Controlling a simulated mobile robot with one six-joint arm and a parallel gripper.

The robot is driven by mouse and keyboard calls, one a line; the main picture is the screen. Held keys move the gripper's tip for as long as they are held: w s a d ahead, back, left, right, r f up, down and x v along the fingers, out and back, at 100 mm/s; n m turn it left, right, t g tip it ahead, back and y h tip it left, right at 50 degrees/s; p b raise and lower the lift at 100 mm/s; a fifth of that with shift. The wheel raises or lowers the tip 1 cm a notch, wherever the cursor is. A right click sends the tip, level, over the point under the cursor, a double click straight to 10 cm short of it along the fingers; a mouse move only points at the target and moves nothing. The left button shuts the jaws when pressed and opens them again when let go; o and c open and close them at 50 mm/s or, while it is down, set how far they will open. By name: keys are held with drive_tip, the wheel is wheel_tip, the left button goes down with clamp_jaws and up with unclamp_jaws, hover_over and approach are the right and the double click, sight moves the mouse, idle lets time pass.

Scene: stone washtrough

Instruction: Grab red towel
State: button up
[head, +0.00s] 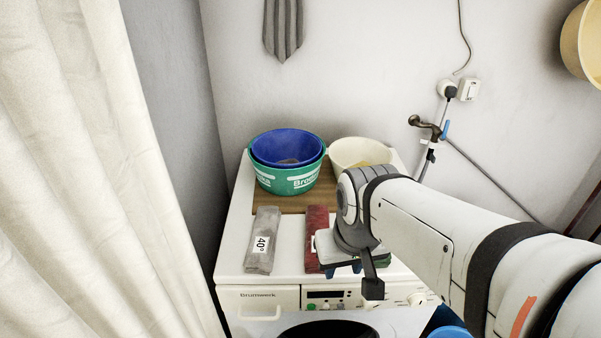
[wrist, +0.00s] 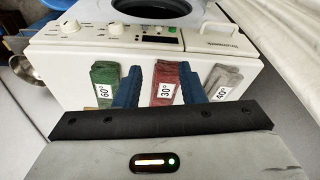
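The red towel (head: 316,228) lies folded on top of the white washing machine, between a grey towel (head: 263,240) and my arm, which partly hides it in the head view. In the wrist view the red towel (wrist: 166,82) carries a 30° label and shows between the two blue fingers of my gripper (wrist: 158,84). The fingers are apart and the gripper is open. I cannot tell how high the fingertips are above the towel or whether they touch it.
A green towel (wrist: 105,82) with a 60° label and the grey towel, labelled 40°, flank the red one. A green bucket (head: 288,180) with a blue basin (head: 287,140) and a cream bowl (head: 358,150) stand behind on a wooden board (head: 290,203). A curtain (head: 90,180) hangs left.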

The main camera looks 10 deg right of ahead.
drive_tip(key=shift+w+d, duration=0.3)
drive_tip(key=shift+o, duration=0.3)
drive_tip(key=shift+a, duration=0.3)
drive_tip(key=shift+o, duration=0.7)
drive_tip(key=o, duration=0.8)
drive_tip(key=shift+m+g, duration=0.5)
drive_tip(key=shift+g, duration=0.2)
drive_tip(key=w, duration=0.3)
drive_tip(key=w+d+p, duration=0.1)
drive_tip(key=w, duration=0.2)
drive_tip(key=w+p, duration=0.1)
drive_tip(key=w, duration=0.3)
drive_tip(key=shift+d+f, duration=0.15)
drive_tip(key=shift+f, duration=0.25)
drive_tip(key=shift+c, duration=0.2)
drive_tip(key=shift+o, duration=0.6)
drive_tip(key=shift+m+g, duration=0.6)
drive_tip(key=shift+m, duration=0.1)
drive_tip(key=w+f, duration=0.1)
drive_tip(key=w, duration=0.2)
drive_tip(key=w+f+p, duration=0.1)
drive_tip(key=w+f, duration=0.3)
drive_tip(key=w, duration=0.1)
drive_tip(key=shift+w, duration=0.3)
drive_tip(key=shift+w+f+p, duration=0.3)
drive_tip(key=shift+f, duration=0.3)
drive_tip(key=f, duration=0.7)
drive_tip(key=shift+a+f+p, duration=0.15)
drive_tip(key=shift+a+p, duration=0.2)
drive_tip(key=shift+p, duration=0.05)
